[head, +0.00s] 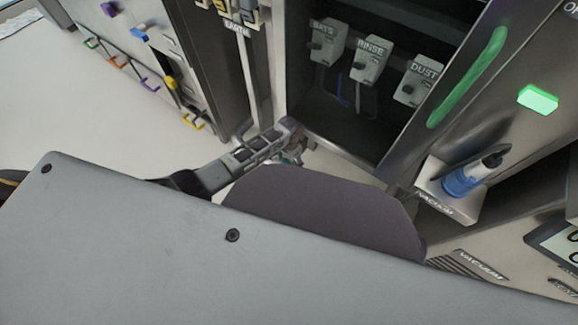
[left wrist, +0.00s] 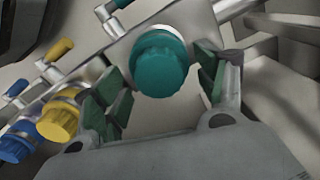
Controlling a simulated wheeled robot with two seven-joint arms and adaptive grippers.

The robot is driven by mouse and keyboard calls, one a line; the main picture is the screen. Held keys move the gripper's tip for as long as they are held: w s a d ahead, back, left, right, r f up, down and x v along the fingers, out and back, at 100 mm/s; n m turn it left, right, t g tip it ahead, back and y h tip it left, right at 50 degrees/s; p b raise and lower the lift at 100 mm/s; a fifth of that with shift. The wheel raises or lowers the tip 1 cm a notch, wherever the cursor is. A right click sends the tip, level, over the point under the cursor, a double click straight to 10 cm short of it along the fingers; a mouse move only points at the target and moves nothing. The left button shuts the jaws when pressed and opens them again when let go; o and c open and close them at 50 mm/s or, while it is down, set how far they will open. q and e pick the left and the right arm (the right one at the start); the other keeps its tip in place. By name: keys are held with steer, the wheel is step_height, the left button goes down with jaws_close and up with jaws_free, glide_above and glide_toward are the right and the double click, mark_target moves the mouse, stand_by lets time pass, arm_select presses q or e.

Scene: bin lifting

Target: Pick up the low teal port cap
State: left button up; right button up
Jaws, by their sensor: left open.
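The teal port cap (left wrist: 159,64) is a round ribbed cap on a metal pipe in the left wrist view, with a teal lever (left wrist: 122,4) on a pipe to its upper left. My left gripper (left wrist: 160,78) is open, with one green-padded finger on each side of the cap. Gaps show between the cap and both pads, so they look apart. In the head view my left gripper (head: 283,140) is low beside the cabinet corner. Only a small teal patch shows there, and the cap is mostly hidden. My right gripper is not in view.
A yellow cap (left wrist: 58,120) and a blue cap (left wrist: 16,146) sit on pipes to the left in the left wrist view. In the head view, an open cabinet holds boxes marked RINSE (head: 370,60) and DUST (head: 418,82). A blue vacuum tool (head: 465,180) stands at right.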

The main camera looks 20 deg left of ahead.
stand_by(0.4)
arm_select(q)
steer(key=c, duration=1.3)
steer(key=shift+r, duration=0.2)
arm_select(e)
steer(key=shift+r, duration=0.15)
